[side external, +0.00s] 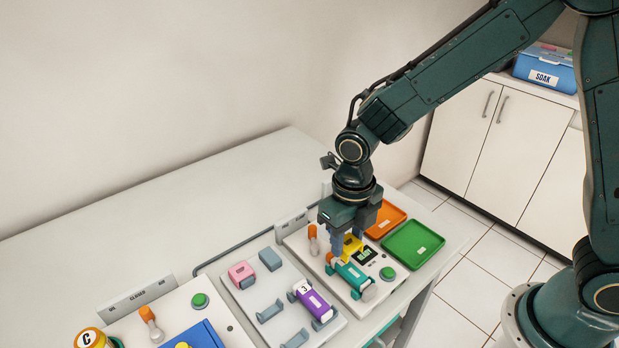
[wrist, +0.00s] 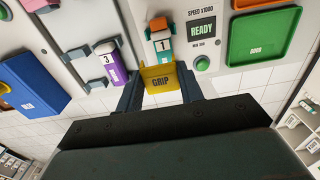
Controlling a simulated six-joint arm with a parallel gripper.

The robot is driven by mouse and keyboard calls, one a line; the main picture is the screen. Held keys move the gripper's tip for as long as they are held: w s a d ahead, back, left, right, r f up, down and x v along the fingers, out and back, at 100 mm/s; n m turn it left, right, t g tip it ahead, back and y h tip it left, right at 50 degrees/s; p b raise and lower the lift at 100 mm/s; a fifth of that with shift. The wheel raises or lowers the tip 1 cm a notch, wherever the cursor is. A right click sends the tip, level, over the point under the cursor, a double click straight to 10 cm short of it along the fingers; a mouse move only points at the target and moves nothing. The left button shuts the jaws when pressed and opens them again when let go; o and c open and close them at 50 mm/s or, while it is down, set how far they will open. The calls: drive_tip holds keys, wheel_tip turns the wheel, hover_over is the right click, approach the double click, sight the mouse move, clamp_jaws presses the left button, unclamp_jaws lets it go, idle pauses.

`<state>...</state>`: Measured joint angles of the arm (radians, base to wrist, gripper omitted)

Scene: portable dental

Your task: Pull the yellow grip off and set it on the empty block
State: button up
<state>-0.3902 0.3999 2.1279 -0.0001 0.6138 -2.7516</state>
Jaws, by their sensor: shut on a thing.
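The yellow grip (side external: 352,244), marked GRIP in the wrist view (wrist: 160,82), is between the two fingers of my gripper (side external: 347,248). My gripper (wrist: 160,92) is shut on it. A teal handpiece (side external: 352,276) marked 1 lies on the white control unit close to the grip. In the wrist view the handpiece (wrist: 162,44) is just above the grip; whether they still touch I cannot tell. A plain grey block (side external: 270,259) with nothing on it stands at the back of the grey tray, beside a pink block (side external: 241,274).
A purple-and-white handpiece (side external: 312,302) marked 3 lies on the grey tray (side external: 240,300), near bare grey cradles. Orange (side external: 386,218) and green (side external: 412,243) trays are right of my gripper. The control unit's screen reads READY (wrist: 202,30). A blue box (side external: 192,337) is at the front left.

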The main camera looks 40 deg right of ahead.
hover_over(269, 255)
drive_tip(key=shift+f, duration=0.55)
drive_tip(key=shift+f, duration=0.2)
drive_tip(key=shift+f, duration=3.35)
drive_tip(key=shift+f, duration=0.1)
drive_tip(key=o, duration=1.2)
